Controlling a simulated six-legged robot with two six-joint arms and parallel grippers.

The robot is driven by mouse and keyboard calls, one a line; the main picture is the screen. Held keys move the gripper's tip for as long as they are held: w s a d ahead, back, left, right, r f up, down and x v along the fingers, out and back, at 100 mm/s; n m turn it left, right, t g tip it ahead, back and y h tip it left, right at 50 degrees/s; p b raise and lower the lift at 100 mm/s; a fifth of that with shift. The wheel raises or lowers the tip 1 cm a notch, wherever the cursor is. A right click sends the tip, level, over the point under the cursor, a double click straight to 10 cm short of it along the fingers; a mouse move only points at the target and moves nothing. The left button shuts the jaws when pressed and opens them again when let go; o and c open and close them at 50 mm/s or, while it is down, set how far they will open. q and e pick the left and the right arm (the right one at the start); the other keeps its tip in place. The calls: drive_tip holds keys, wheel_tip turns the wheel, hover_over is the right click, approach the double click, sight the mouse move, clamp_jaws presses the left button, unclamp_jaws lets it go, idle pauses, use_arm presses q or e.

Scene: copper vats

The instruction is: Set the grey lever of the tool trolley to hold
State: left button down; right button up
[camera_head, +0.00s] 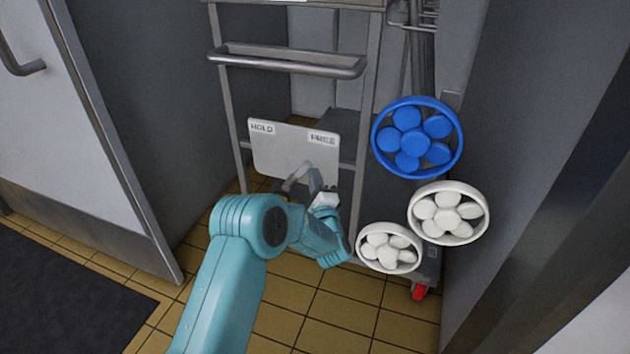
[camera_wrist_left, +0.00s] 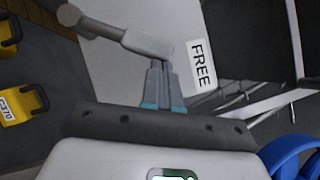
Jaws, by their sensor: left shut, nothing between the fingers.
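The tool trolley (camera_head: 290,62) stands ahead with a pale plate (camera_head: 285,148) marked HOLD at its left and FREE at its right. The FREE label shows in the left wrist view (camera_wrist_left: 200,64). The grey lever (camera_head: 297,178) lies before the plate's lower right part, its rounded end pointing down and left. In the left wrist view the lever (camera_wrist_left: 120,36) runs toward the upper left, away from FREE. My left gripper (camera_wrist_left: 162,70) is shut and empty, its tips at the lever's thicker end; I cannot tell whether they touch. My right gripper is out of view.
A blue round handwheel-like part (camera_head: 417,138) and two white ones (camera_head: 448,213) (camera_head: 389,248) sit right of the lever. A grey wall closes the right side. A door (camera_head: 75,120) stands left. Yellow tagged objects (camera_wrist_left: 20,104) show in the left wrist view.

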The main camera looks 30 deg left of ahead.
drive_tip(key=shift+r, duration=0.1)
use_arm(q)
drive_tip(key=r+n+p, duration=0.1)
drive_tip(key=a+r+g+p, duration=0.1)
drive_tip(key=shift+s+a+n+p, duration=0.15)
drive_tip(key=shift+n+p, duration=0.25)
drive_tip(key=s+a+r+n+g+h+p, duration=0.2)
drive_tip(key=a+n+h+p, duration=0.3)
drive_tip(key=a+n+p, duration=0.3)
drive_tip(key=shift+s+a+n+g+h+p, duration=0.3)
drive_tip(key=shift+s+a+g+h+p, duration=0.25)
drive_tip(key=shift+a+p, duration=1.2)
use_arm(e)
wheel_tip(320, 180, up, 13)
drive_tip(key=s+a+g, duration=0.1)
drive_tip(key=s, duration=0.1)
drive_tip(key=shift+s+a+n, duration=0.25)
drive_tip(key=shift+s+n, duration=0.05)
use_arm(q)
drive_tip(key=shift+a, duration=0.25)
drive_tip(key=shift+r, duration=0.1)
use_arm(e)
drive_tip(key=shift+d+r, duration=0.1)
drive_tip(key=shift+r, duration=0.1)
